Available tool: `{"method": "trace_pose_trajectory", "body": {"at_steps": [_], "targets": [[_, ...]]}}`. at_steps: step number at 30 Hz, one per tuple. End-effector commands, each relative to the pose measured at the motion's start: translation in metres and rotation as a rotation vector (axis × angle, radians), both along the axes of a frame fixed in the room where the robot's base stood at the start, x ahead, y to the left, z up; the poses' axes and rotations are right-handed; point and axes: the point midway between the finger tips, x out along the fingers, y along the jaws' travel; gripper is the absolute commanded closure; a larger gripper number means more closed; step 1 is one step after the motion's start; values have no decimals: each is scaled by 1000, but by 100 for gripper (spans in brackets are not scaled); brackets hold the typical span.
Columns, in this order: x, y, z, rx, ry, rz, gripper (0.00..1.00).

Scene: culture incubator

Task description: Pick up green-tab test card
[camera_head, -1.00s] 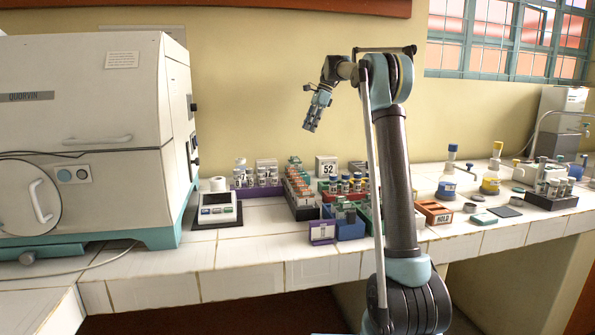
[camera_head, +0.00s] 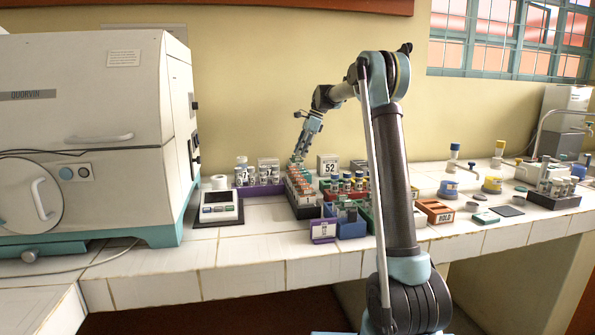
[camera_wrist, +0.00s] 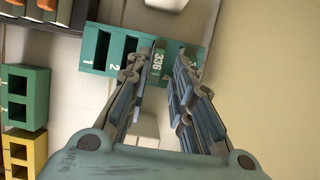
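A teal-green rack (camera_wrist: 97,31) with numbered slots lies under my gripper in the wrist view. Slots 1 and 2 look dark and empty. A green face marked 336 (camera_wrist: 158,62) shows between my fingers at the third slot. It looks like the green-tab test card, but its edges are hard to tell from the rack. My gripper (camera_wrist: 168,58) is open, with a finger on either side of the 336 mark. Contact cannot be told. In the head view my gripper (camera_head: 298,158) points down at the back end of the orange-capped vial rack and hides the teal rack.
Green (camera_wrist: 40,76) and yellow (camera_wrist: 22,145) slotted holders stand left in the wrist view. A purple rack (camera_head: 240,194), a sign marked 52 (camera_head: 327,165) and a blue bin (camera_head: 350,229) stand close by. The wall is just behind. The front counter (camera_head: 262,247) is clear.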

Motion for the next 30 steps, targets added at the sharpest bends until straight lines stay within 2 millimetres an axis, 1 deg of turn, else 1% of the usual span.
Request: {"method": "trace_pose_trajectory", "body": {"at_steps": [6, 10, 14, 20, 23, 24, 30], "targets": [[-6, 11, -26, 0, -1, 2, 78], [-8, 16, -39, 0, -1, 1, 78], [-8, 18, -45, 0, -1, 0, 78], [-8, 18, -45, 0, 0, 0, 78], [-8, 19, -45, 0, 0, 0, 99], [-8, 19, -45, 0, 0, 1, 100], [-8, 19, -45, 0, 0, 1, 100]]}}
